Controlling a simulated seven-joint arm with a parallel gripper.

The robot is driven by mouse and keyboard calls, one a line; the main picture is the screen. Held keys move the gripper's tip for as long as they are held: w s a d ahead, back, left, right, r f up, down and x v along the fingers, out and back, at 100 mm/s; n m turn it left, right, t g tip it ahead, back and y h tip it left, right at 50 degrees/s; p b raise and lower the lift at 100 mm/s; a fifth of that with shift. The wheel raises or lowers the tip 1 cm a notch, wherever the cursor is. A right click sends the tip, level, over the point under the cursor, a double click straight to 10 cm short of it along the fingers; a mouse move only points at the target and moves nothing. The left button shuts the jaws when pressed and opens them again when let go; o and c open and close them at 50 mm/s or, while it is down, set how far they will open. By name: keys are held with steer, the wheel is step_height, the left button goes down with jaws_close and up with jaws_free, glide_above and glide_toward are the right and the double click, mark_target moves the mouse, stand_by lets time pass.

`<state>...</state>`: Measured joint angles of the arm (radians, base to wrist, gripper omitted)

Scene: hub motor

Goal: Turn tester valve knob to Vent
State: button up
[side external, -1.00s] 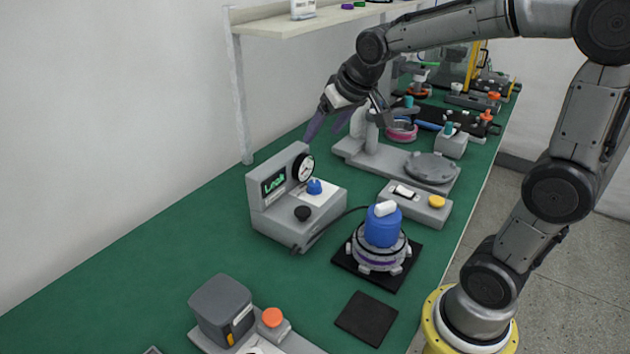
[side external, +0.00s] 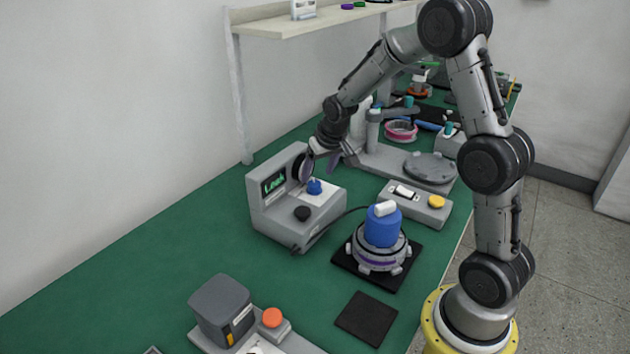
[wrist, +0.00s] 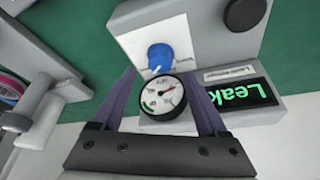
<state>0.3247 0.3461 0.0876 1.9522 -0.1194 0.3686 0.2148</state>
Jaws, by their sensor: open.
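The grey leak tester (side external: 270,213) stands on the green bench with a lit screen (side external: 273,183) that reads "Leak". Its blue valve knob (side external: 314,187) sits on a white plate on the tester's top; the wrist view shows the knob (wrist: 160,58) with a white pointer mark. A round dial gauge (wrist: 162,97) is beside the knob, with a red needle. My gripper (side external: 320,168) is open and empty, just above and behind the knob. In the wrist view its two purple fingers (wrist: 163,98) are spread either side of the gauge, with the knob beyond their tips. The Vent label is not readable.
A black knob (side external: 302,213) is on the tester's front. A hose runs from the tester to a blue-topped hub fixture (side external: 382,228). A grey box with a yellow button (side external: 437,201) stands right of it. Bare green bench lies in front of the tester.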

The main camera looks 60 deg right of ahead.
mark_target(314, 183)
steer(key=shift+x, duration=2.25)
jaws_close()
